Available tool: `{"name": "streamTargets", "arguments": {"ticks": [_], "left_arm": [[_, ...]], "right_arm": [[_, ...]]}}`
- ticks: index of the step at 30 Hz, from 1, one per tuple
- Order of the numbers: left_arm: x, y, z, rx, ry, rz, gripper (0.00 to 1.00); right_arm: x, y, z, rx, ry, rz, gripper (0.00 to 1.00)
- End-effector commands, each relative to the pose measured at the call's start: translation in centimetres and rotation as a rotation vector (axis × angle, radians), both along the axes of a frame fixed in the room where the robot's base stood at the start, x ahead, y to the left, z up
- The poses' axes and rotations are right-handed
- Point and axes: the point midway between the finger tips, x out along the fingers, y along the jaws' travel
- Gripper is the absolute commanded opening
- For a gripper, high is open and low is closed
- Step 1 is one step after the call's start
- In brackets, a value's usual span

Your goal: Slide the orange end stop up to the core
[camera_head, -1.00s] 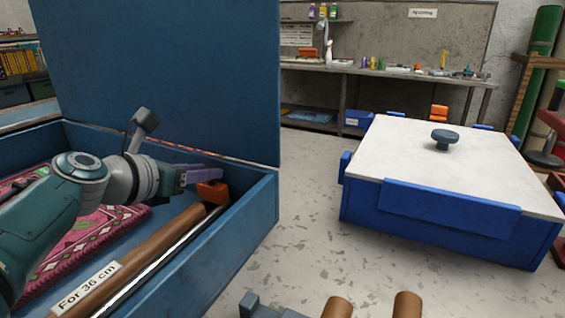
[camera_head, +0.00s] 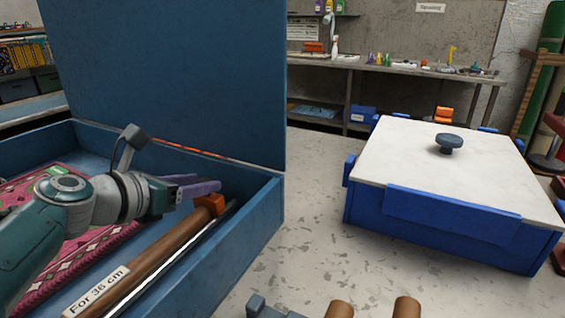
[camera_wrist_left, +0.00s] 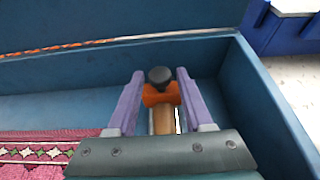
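The orange end stop (camera_head: 213,203) sits at the far end of the brown core (camera_head: 160,253) labelled "For 36 cm", inside the blue box. The two look close together or touching; I cannot tell if a gap is left. In the left wrist view the end stop (camera_wrist_left: 161,96), with a dark round knob (camera_wrist_left: 159,76), lies between my purple fingers, the core (camera_wrist_left: 163,121) nearer me. My left gripper (camera_head: 210,182) is open, its fingers apart on either side of the stop and, in the head view, above it.
A pink patterned rug (camera_head: 90,255) lies in the blue box beside the core. The box's front-right wall (camera_head: 262,225) and raised lid (camera_head: 165,80) are close to my left arm. A white-topped blue box (camera_head: 465,185) stands to the right, with clear floor between.

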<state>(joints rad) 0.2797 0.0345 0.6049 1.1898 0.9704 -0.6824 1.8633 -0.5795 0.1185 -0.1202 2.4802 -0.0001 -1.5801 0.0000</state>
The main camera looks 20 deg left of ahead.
Motion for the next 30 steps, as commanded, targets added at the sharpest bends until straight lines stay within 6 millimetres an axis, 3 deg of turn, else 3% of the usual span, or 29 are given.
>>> {"name": "streamTargets", "arguments": {"ticks": [3, 14, 24, 30], "left_arm": [[0.0, 0.0, 0.0, 0.0, 0.0, 0.0, 0.66], [-0.7, 0.0, 0.5, 0.0, 0.001, 0.0, 0.67], [-6.7, 0.5, 3.0, 0.001, 0.002, 0.001, 0.67], [-8.9, 0.7, 3.7, -0.002, 0.001, 0.001, 0.67]], "right_arm": [[0.0, -0.1, 0.0, -0.003, 0.001, 0.001, 0.5], [0.0, -0.1, 0.6, -0.004, 0.0, 0.003, 0.5], [0.0, -0.1, 3.2, -0.004, 0.001, 0.003, 0.5], [-0.1, -0.1, 3.6, -0.004, 0.001, 0.002, 0.5]]}}
